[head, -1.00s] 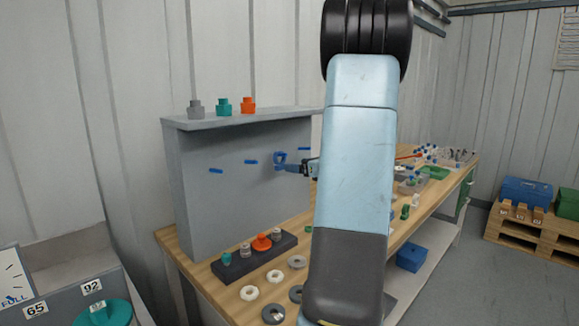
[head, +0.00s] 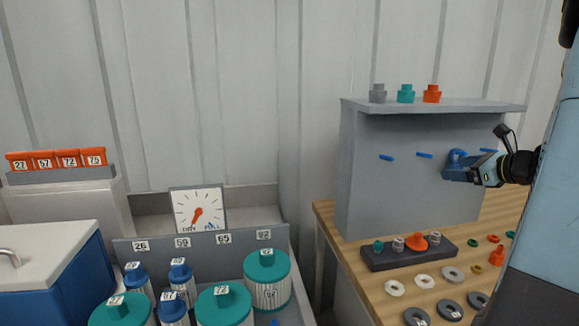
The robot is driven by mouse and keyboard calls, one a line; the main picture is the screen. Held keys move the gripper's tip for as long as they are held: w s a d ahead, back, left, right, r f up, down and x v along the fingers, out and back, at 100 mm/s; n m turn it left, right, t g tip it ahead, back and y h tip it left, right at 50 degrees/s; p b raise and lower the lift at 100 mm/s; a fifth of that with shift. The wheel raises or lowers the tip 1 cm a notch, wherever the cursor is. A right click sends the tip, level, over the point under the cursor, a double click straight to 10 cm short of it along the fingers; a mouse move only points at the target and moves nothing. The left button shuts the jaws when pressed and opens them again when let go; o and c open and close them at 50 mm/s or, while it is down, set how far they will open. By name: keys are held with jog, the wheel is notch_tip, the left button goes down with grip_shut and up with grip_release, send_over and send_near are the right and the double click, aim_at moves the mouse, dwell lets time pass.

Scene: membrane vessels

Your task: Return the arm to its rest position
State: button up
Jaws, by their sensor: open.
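My arm (head: 545,225) runs down the right side of the head view, cut off by the picture edge. My gripper (head: 453,170) is at its far end, reaching left in front of the grey upright panel (head: 390,200). It is open, seen side-on and small. A blue rounded piece (head: 457,155) shows right at the gripper's tip, close to the panel; I cannot tell whether they touch. Blue pegs (head: 424,155) stick out of the panel to the left of the gripper, with another just above it.
The wooden bench (head: 405,290) carries a dark block with fittings (head: 408,253) and several loose rings (head: 425,282). Three fittings stand on the panel's top shelf (head: 450,105). At left are a grey bin with teal and blue filters (head: 268,285), a dial (head: 198,210) and a blue cooler (head: 60,285).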

jog(key=s+a+n+g, duration=0.2)
jog(key=s+a+n, duration=0.25)
jog(key=a, duration=0.25)
jog(key=s+a+n+g, duration=0.3)
jog(key=a+n, duration=0.2)
jog(key=a, duration=0.3)
jog(key=s+a+n+g, duration=0.2)
jog(key=s+a+n, duration=0.1)
jog(key=a+n, duration=0.3)
jog(key=s+a+n+h, duration=0.4)
jog(key=s+n+h, duration=0.1)
jog(key=s+n, duration=0.8)
jog(key=shift+s+a+r+g, duration=0.15)
jog(key=shift+a+r+g, duration=0.05)
jog(key=shift+g, duration=0.1)
jog(key=shift+c, duration=0.2)
